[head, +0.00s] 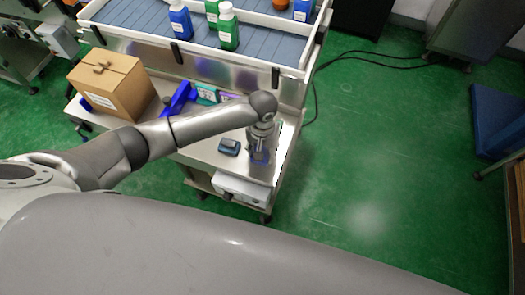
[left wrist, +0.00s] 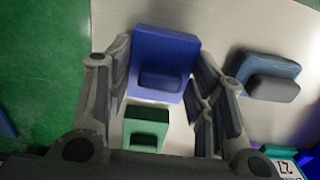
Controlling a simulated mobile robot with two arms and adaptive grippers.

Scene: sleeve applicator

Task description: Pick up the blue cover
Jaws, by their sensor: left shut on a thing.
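The blue cover (left wrist: 165,47), a block with a dark recess, sits between the fingers of my left gripper (left wrist: 162,85) in the left wrist view. The fingers are shut on it, one on each side. In the head view the blue cover (head: 260,157) shows under my left gripper (head: 261,147), over the right end of the steel cart top. I cannot tell whether it touches the surface. A green notched piece (left wrist: 146,127) lies between the fingers, closer to the palm in the picture. My right gripper is not in view.
A grey-blue piece (head: 229,146) lies left of the gripper on the cart top (head: 203,153). A cardboard box (head: 111,84), a blue holder (head: 179,98) and small labelled boxes (head: 206,94) stand farther left and back. Bottles (head: 228,27) stand on the raised tray behind.

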